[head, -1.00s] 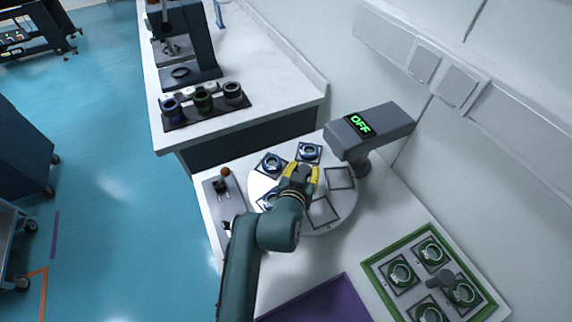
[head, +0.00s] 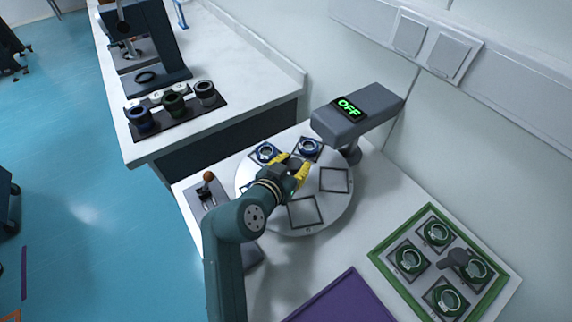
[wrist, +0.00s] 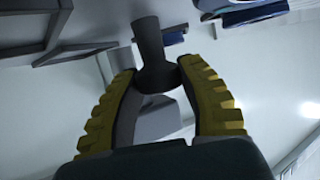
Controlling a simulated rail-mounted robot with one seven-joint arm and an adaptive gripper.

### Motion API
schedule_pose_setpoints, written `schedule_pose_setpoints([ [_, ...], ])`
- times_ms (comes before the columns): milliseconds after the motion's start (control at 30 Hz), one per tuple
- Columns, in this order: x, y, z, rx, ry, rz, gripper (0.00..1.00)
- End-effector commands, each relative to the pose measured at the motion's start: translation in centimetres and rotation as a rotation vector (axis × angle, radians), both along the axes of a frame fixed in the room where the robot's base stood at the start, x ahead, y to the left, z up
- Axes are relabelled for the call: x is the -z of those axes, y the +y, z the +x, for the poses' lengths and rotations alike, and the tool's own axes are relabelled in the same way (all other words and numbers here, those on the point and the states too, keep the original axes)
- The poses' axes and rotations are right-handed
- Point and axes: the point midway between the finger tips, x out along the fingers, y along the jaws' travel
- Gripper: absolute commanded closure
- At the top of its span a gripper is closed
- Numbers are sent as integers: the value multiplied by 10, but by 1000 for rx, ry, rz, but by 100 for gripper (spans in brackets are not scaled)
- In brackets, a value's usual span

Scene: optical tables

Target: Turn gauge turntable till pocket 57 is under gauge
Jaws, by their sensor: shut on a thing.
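The gauge turntable (head: 325,212) is a pale round disc on the bench. In the head view, blue ring parts sit in its pockets at the back (head: 309,148) and back left (head: 266,152). The right pocket (head: 335,180) and front pocket (head: 304,212) are empty square frames. My arm hides part of the left side. No pocket numbers are readable. The grey gauge (head: 358,112) overhangs the back right of the disc and reads OFF. My gripper (head: 292,170), with yellow fingers, is over the middle of the disc, shut on a dark knob (wrist: 152,45).
A small lever with an orange knob (head: 208,176) stands left of the disc. A green tray (head: 381,262) of green ring parts is at the right, a purple mat (head: 345,300) in front. A dark rack (head: 172,122) of rings is on the bench behind.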

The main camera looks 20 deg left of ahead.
Motion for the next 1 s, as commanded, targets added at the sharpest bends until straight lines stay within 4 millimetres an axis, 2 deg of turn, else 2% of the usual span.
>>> schedule_pose_setpoints([
  [33, 5, -1, 0, 6, 8, 0, 100],
  [467, 5, -3, 0, 13, 10, 0, 100],
  [500, 5, -3, 0, 13, 10, 0, 56],
  [600, 4, -3, 0, 12, 8, 0, 37],
  [633, 4, -3, 0, 12, 7, 0, 33],
  [900, 2, -3, 0, 12, 4, 0, 33],
  [1000, -1, -1, -6, 11, 2, 0, 33],
])
